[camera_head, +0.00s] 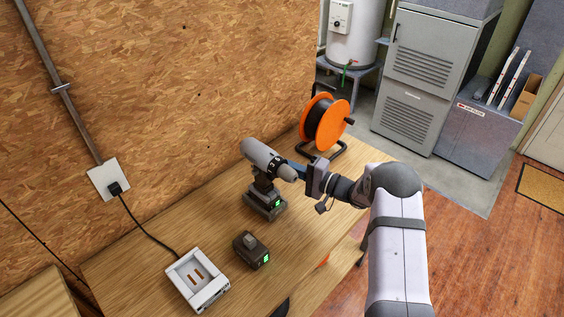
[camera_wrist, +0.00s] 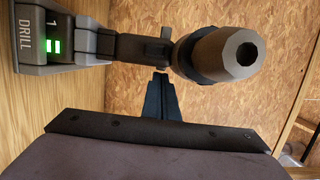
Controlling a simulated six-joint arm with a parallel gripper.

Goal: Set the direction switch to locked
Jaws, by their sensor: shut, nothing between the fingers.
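The grey cordless drill (camera_head: 265,161) stands upright on its battery foot on the wooden workbench, its chuck pointing right toward my arm. In the wrist view the drill (camera_wrist: 215,55) lies across the top of the picture, with a lit green display and the word DRILL on its foot. My gripper (camera_head: 294,165) is shut and empty, its blue fingertips close to the drill just behind the chuck. In the wrist view the fingertips (camera_wrist: 160,76) reach the area beside the trigger and body. I cannot tell whether they touch. The direction switch cannot be made out; its position is hidden.
A spare battery (camera_head: 251,249) with a green light stands on the workbench (camera_head: 215,240) in front of the drill. A white charger (camera_head: 197,280) sits at front left, its cord running to a wall outlet (camera_head: 109,180). An orange cable reel (camera_head: 325,122) stands behind my gripper.

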